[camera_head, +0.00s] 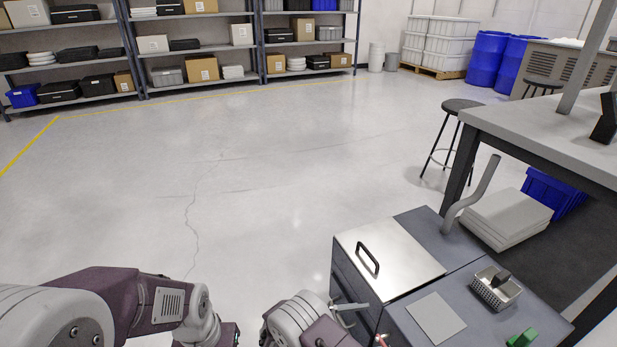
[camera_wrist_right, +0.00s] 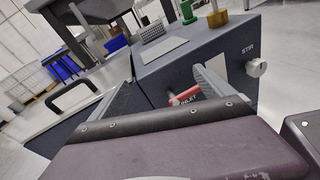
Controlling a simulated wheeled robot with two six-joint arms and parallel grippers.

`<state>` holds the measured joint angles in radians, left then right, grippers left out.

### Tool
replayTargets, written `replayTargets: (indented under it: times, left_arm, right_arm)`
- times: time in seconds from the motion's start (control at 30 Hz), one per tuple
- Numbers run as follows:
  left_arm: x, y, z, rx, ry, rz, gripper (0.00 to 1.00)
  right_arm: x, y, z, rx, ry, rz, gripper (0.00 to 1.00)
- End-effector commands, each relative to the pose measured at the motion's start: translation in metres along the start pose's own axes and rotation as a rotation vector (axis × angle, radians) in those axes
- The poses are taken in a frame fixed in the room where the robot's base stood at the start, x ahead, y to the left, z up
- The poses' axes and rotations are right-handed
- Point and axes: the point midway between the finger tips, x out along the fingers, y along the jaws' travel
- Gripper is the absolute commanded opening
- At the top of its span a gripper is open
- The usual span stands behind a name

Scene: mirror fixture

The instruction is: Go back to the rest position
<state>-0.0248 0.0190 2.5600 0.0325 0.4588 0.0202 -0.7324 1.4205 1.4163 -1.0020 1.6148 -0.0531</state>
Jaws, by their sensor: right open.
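My right gripper (camera_head: 362,322) is at the bottom of the head view, by the near left edge of the grey-blue fixture (camera_head: 380,310). Its two fingers are spread apart. In the right wrist view my right gripper (camera_wrist_right: 165,80) has nothing between its fingers, and the fixture front with a red lever (camera_wrist_right: 184,97) marked INLET shows beyond the gap. My left arm comes in from the lower left of the head view. Only the edge of my left gripper (camera_head: 226,335) shows at the bottom border; its fingers are out of frame.
The fixture has a metal lid (camera_head: 400,262) with a black handle (camera_head: 367,259), an upright grey pipe (camera_head: 472,198), a wire basket (camera_head: 496,289), a flat plate (camera_head: 436,318) and a green knob (camera_head: 521,338). A workbench (camera_head: 540,140) and stool (camera_head: 463,105) stand right. Floor beyond is clear.

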Motion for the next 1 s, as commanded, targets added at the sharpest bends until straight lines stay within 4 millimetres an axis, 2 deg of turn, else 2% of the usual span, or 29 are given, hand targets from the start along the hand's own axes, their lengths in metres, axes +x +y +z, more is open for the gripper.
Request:
replayTargets:
  times: [0.03,0.13,0.2,0.3,0.4,0.5,0.63,0.7,0.8,0.83,0.87,0.9,1.0]
  left_arm:
    - [-0.008,0.000,-0.001,0.000,0.000,0.000,0.36]
    - [-0.016,0.000,-0.002,0.000,0.000,0.000,0.36]
    - [-0.021,0.000,-0.002,0.000,0.000,0.000,0.36]
    - [-0.027,0.001,-0.003,0.000,0.000,0.000,0.36]
    - [-0.031,0.001,-0.003,0.000,0.000,0.000,0.36]
    - [-0.034,0.001,-0.004,0.000,0.000,0.000,0.36]
    - [-0.038,0.001,-0.004,0.000,0.000,0.000,0.36]
    - [-0.039,0.001,-0.004,0.000,0.000,0.000,0.36]
    - [-0.037,0.001,-0.004,0.000,0.000,0.000,0.36]
    - [-0.037,0.001,-0.004,0.000,0.000,0.000,0.36]
    - [-0.038,0.001,-0.004,0.000,0.000,0.000,0.36]
    - [-0.056,0.001,-0.005,0.000,-0.001,0.000,0.36]
    - [-0.095,0.002,-0.010,0.000,0.001,0.000,0.36]
  right_arm:
    - [0.013,0.013,0.039,0.066,0.023,-0.096,0.92]
    - [0.041,0.012,0.097,0.182,0.105,-0.298,0.92]
    - [0.058,-0.001,0.132,0.277,0.188,-0.450,0.92]
    - [0.069,-0.030,0.166,0.427,0.325,-0.655,0.92]
    - [0.066,-0.058,0.184,0.581,0.455,-0.820,0.92]
    - [0.054,-0.078,0.192,0.732,0.571,-0.949,0.92]
    - [0.030,-0.097,0.192,0.937,0.716,-1.095,0.92]
    - [0.012,-0.103,0.186,1.062,0.802,-1.173,0.92]
    - [-0.014,-0.108,0.162,1.199,0.884,-1.278,0.92]
    - [-0.018,-0.104,0.157,1.247,0.904,-1.300,0.92]
    - [-0.020,-0.090,0.154,1.310,0.940,-1.300,0.92]
    - [-0.020,-0.075,0.172,1.346,0.966,-1.282,0.92]
    - [-0.025,-0.069,0.210,1.335,0.961,-1.282,0.92]
